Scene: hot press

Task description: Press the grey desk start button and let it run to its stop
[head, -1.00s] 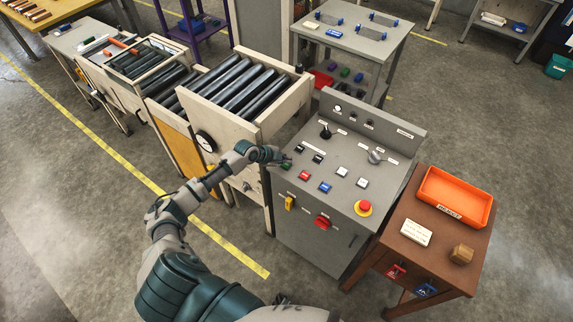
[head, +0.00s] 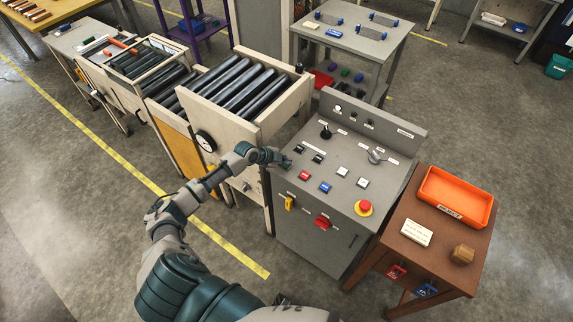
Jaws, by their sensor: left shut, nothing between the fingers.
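The grey desk (head: 340,215) stands at the middle right, its sloped top carrying several buttons. My left gripper (head: 284,162) is shut and empty. Its fingertips are at the left edge of the desk top, over the spot of the green button, which they largely hide. I cannot tell whether they touch or push it. A red button (head: 304,175) and a blue button (head: 325,187) sit to the right of it. White buttons (head: 342,171) and black switches (head: 299,149) lie farther back. My right gripper is not in view.
A red mushroom knob on a yellow ring (head: 364,207) is at the desk's front right corner. The roller conveyor (head: 240,85) stands close on the left. A brown table (head: 440,250) with an orange tray (head: 430,189) stands at the right. Floor at the lower left is clear.

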